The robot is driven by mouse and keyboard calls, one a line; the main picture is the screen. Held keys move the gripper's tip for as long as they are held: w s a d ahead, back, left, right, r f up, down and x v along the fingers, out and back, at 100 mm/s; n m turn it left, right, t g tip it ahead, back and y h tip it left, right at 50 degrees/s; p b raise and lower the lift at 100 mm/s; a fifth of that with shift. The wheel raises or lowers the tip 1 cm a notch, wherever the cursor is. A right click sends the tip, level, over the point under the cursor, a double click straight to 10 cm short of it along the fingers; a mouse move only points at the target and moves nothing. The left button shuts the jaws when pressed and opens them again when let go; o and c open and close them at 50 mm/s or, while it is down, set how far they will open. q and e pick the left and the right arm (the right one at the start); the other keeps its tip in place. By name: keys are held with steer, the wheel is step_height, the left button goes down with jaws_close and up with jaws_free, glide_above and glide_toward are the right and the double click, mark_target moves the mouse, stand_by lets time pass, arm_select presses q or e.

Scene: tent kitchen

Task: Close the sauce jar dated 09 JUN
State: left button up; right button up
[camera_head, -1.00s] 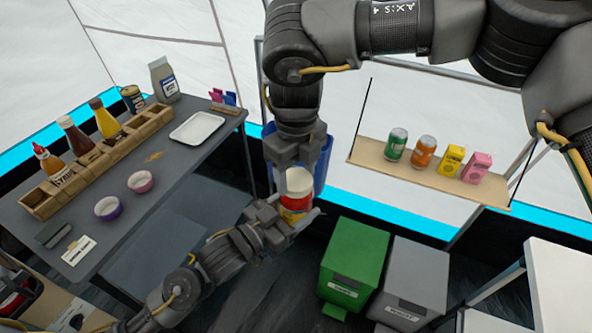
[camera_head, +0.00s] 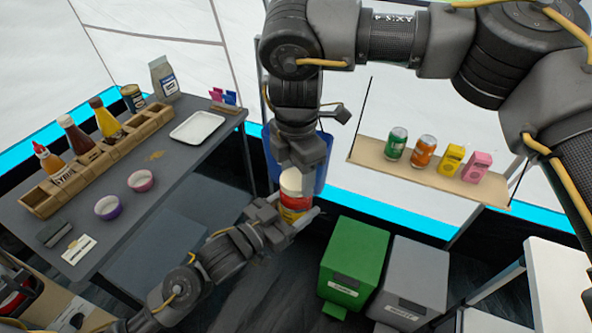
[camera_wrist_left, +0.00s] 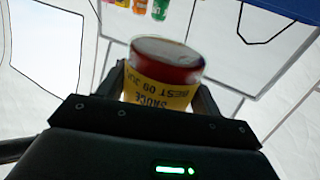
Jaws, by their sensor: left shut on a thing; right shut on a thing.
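The sauce jar (camera_head: 294,202) is upright in the head view, with a red body and yellow label, and a white lid (camera_head: 291,183) at its top. My left gripper (camera_head: 288,217) is shut around the jar body, holding it in the air. In the left wrist view the jar (camera_wrist_left: 166,75) shows upside down; its label reads SAUCE, BEST 09 JU and the rest is cut off. My right gripper (camera_head: 297,160) comes from above and is shut on the lid. The lid touches or nearly touches the jar; I cannot tell whether it is seated.
A grey table (camera_head: 150,205) at left carries a wooden rack (camera_head: 95,165) of bottles, two small bowls and a white tray (camera_head: 197,127). A shelf (camera_head: 420,176) with cans and cartons hangs at right. Green (camera_head: 354,262) and grey (camera_head: 412,280) bins stand below.

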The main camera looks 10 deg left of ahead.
steer(key=m, duration=0.4)
steer(key=o, duration=1.1)
steer(key=shift+o, duration=0.2)
step_height(320, 180, up, 12)
steer(key=shift+w+a+f, duration=0.1)
